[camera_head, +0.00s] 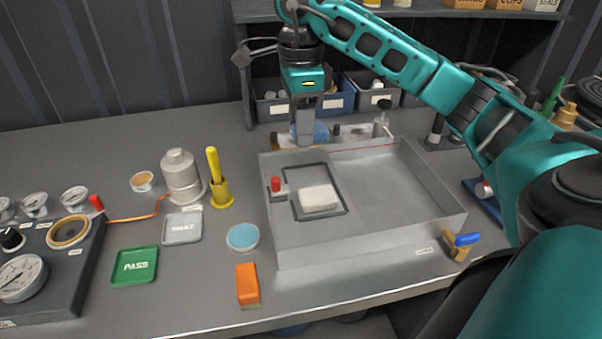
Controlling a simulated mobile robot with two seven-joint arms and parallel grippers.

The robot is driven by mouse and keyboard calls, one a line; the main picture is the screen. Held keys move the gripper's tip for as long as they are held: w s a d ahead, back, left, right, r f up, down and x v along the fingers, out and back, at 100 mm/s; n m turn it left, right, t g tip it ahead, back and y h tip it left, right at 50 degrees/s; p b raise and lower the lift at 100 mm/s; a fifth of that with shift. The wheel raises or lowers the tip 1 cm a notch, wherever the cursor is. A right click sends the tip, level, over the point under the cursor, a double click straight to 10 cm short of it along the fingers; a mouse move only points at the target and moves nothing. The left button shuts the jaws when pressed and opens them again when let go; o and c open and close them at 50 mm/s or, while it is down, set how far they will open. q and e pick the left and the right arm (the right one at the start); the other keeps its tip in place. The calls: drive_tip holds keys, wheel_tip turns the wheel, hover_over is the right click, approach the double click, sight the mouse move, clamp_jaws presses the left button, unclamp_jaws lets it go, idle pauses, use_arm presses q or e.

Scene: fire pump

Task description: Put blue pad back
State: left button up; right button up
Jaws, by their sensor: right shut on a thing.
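My right gripper (304,138) reaches down from above at the back edge of the grey tray. It is shut on the blue pad (321,130), which shows mostly to the right of the fingers; the fingers hide part of it. I cannot tell whether the pad touches the surface below. A white pad (319,198) lies in the dark-framed area at the left of the tray (345,247). My left gripper is not in view.
A light blue disc (243,238) lies left of the tray. A yellow handle in a holder (219,190), a grey canister (181,178), a green PASS plate (134,266) and a gauge panel (50,262) stand further left. The tray's right half is empty.

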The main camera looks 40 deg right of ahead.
sight(301, 178)
wheel_tip(301, 178, down, 4)
drive_tip(key=shift+r+b, duration=0.1)
drive_tip(key=shift+b, duration=0.2)
drive_tip(key=shift+f, duration=0.45)
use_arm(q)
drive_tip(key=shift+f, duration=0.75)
use_arm(e)
drive_tip(key=shift+f, duration=2.05)
drive_tip(key=shift+f, duration=0.15)
drive_tip(key=o, duration=1)
drive_tip(key=shift+r, duration=0.3)
use_arm(q)
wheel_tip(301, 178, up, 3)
drive_tip(key=p, duration=0.2)
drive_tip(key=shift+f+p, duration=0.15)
drive_tip(key=shift+p, duration=0.15)
use_arm(e)
wheel_tip(301, 178, up, 12)
drive_tip(key=shift+f, duration=0.1)
